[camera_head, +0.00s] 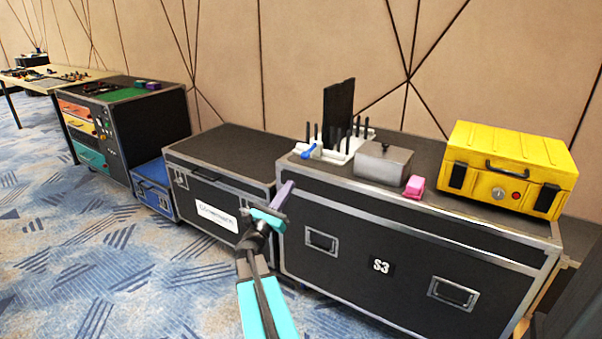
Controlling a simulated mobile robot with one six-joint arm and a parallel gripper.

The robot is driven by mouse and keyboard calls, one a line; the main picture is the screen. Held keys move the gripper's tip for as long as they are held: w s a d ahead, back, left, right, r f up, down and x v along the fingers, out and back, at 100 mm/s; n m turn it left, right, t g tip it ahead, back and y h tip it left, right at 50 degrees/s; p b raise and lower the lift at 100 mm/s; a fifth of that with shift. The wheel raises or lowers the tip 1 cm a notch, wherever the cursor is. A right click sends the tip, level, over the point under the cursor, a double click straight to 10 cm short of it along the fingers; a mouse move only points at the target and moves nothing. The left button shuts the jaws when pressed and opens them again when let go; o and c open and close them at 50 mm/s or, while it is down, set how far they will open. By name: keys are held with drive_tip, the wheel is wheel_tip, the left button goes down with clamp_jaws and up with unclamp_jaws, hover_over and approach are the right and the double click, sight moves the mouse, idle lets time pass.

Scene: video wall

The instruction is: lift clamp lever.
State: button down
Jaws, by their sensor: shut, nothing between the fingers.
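A small blue lever-like piece (308,152) shows at the left front of a white rack (335,155) on top of the black case marked S3 (380,265). It is too small to tell for sure whether it is the clamp lever or how it is set. My gripper (287,188) is at the front left of this case, below and left of the blue piece and apart from it. Its purple fingers are shut with nothing between them and point up.
A grey lidded box (383,164), a pink block (414,187) and a yellow case (510,168) stand right of the rack. Upright black rods (357,127) and a dark panel (338,108) rise at the rack. The lower black case (225,150) to the left has a clear top.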

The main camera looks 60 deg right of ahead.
sight(301, 167)
drive_tip(key=shift+d, duration=0.1)
drive_tip(key=shift+b+x, duration=0.8)
drive_tip(key=shift+x, duration=4.1)
drive_tip(key=shift+a, duration=0.25)
drive_tip(key=shift+d, duration=0.15)
drive_tip(key=shift+r, duration=0.1)
drive_tip(key=shift+w+r+p, duration=0.1)
drive_tip(key=shift+r+p, duration=0.1)
drive_tip(key=shift+p, duration=0.35)
